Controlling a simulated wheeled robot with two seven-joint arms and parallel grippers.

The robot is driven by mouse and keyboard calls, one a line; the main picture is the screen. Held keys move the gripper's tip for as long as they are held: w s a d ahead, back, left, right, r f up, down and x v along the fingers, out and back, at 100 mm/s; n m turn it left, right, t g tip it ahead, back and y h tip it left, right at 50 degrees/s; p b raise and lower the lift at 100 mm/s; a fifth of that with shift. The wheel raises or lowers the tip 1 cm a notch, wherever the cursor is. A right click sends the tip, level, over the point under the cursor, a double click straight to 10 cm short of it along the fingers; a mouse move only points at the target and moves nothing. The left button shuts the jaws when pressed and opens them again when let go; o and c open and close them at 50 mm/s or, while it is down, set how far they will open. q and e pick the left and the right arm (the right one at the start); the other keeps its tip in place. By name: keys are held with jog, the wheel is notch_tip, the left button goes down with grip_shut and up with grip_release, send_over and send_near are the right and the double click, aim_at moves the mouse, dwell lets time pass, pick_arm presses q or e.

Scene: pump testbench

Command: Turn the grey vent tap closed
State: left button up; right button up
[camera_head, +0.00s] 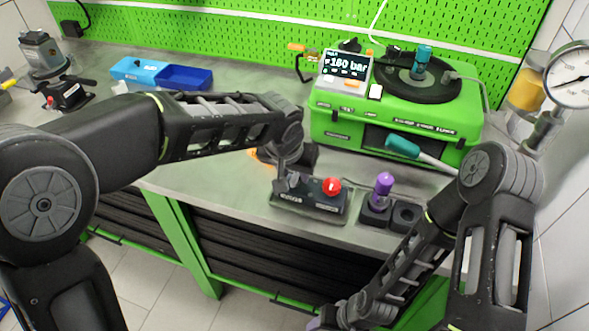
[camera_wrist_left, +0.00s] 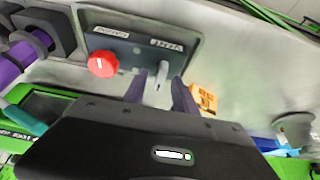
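The dark valve panel (camera_head: 318,204) sits at the front edge of the bench and carries a red knob (camera_head: 332,187). In the left wrist view the panel (camera_wrist_left: 128,50) shows the red knob (camera_wrist_left: 102,63) beside the grey vent tap (camera_wrist_left: 162,78). My left gripper (camera_wrist_left: 161,92) is open, with one finger on each side of the grey tap and a visible gap to it. In the head view my left gripper (camera_head: 287,183) is at the panel's left end and mostly hides the tap. My right gripper is low at the bottom edge, mostly cut off.
The green pump testbench (camera_head: 335,128) with its display reading 160 bar (camera_head: 345,66) stands behind the panel. A purple-handled part (camera_head: 382,187) stands in a black holder right of the panel. Blue trays (camera_head: 185,77) lie at the back left.

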pick_arm(q)
jog(key=shift+c, duration=0.4)
grip_shut()
